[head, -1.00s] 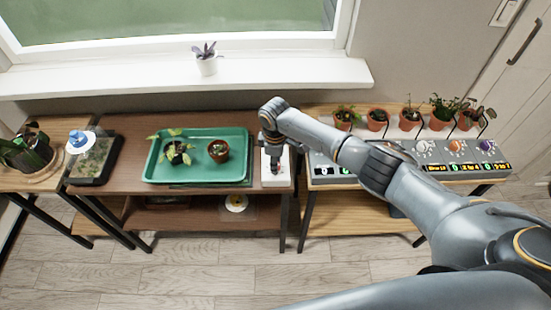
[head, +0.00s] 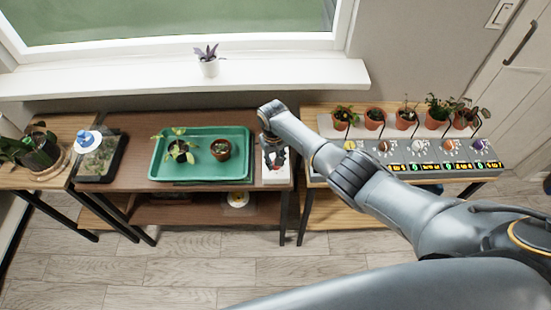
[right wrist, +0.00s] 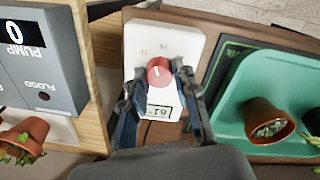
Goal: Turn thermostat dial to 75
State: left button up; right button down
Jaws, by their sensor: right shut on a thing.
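The thermostat is a white box (head: 276,179) at the right end of the brown table; it also shows in the right wrist view (right wrist: 188,44). Its round red dial (right wrist: 159,71) carries a white pointer mark. A small display (right wrist: 159,112) sits on the box, its digits upside down and hard to read surely. My right gripper (right wrist: 163,78) is shut on the red dial, one finger at each side. In the head view the right gripper (head: 272,156) reaches down over the box and hides most of the dial. My left gripper is not in view.
A green tray (head: 157,168) with two potted plants lies left of the thermostat. A grey control panel (head: 330,162) with several knobs and displays stands to the right, before a row of potted plants. A white windowsill (head: 290,75) runs behind.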

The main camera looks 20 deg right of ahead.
jog(key=shift+m+p, duration=0.35)
jog(key=shift+m, duration=1.85)
jog(key=c, duration=1)
grip_release()
jog(key=r, duration=1.2)
jog(key=shift+w+a, duration=0.1)
jog(key=shift+a, duration=0.15)
jog(key=shift+f, duration=0.1)
